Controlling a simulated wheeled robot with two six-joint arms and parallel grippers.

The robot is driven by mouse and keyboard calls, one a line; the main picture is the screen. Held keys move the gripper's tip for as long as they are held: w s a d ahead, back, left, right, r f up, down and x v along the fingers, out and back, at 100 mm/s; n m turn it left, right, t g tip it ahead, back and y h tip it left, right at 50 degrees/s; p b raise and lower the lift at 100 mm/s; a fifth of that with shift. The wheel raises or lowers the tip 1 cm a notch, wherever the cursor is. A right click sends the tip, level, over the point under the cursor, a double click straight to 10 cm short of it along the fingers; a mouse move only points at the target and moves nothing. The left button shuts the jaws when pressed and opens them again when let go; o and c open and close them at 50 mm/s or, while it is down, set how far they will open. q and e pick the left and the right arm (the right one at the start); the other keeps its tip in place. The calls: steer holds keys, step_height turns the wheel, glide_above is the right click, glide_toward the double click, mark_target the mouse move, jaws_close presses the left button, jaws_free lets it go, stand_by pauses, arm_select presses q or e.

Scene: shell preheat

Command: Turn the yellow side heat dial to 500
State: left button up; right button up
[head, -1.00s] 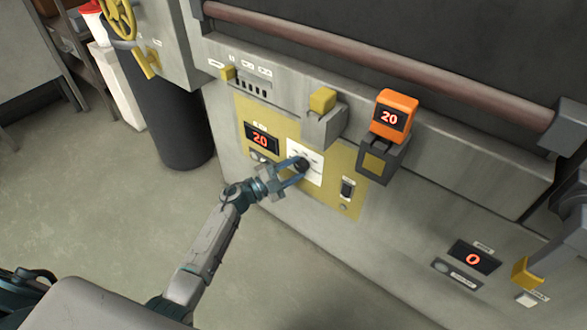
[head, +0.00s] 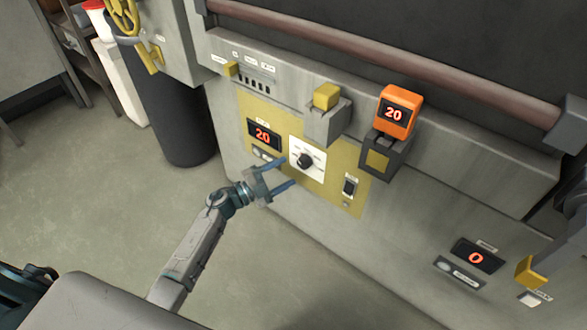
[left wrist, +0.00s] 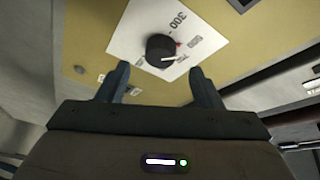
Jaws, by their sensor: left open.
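The heat dial (head: 306,161) is a black knob on a white plate in the yellow panel (head: 332,191) of the grey machine. In the left wrist view the dial (left wrist: 161,48) has a white pointer line, a small red mark beside it and the number 300 printed on the plate. My left gripper (head: 287,173) is open just in front of the plate; its fingers (left wrist: 160,80) are apart, with the dial beyond them and not gripped. A display (head: 263,135) on the yellow panel reads 20. My right gripper is not in view.
An orange unit (head: 396,112) reading 20 sits on a bracket right of the panel. A yellow-topped block (head: 327,97) juts out above the dial. Another display (head: 475,258) reads 0. Open floor lies at left.

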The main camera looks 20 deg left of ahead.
arm_select(q)
steer(key=v, duration=0.6)
steer(key=shift+r+b, duration=0.1)
steer(key=shift+b, duration=0.2)
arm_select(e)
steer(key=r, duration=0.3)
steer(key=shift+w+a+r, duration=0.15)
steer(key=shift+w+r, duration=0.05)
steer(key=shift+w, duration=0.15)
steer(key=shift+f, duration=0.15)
